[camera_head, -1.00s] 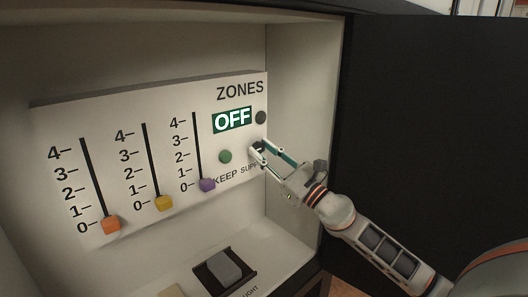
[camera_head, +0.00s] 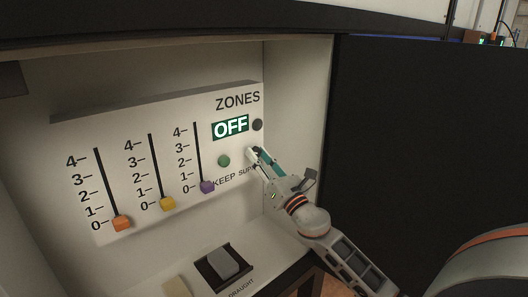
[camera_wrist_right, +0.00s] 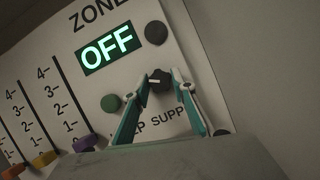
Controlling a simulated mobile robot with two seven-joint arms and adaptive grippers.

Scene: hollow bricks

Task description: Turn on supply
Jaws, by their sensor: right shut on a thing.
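The white panel (camera_head: 85,199) carries a lit green display (camera_head: 230,127) that reads OFF. My right gripper (camera_head: 253,153) is at the panel's right side, over the SUPPLY label. In the right wrist view its fingers (camera_wrist_right: 160,78) are shut on a dark supply knob (camera_wrist_right: 160,86) with a white pointer mark. In the head view the fingers mostly hide this knob. A round green button (camera_head: 224,161) is just left of the fingers, and a dark round button (camera_head: 257,125) is above them. My left gripper is not in view.
Three sliders, orange (camera_head: 122,223), yellow (camera_head: 167,204) and purple (camera_head: 207,187), stand at 0. A grey rocker switch (camera_head: 223,264) is on the ledge below. The cabinet's side wall (camera_head: 291,125) is close to the right of my gripper. A large black panel (camera_head: 420,160) stands further right.

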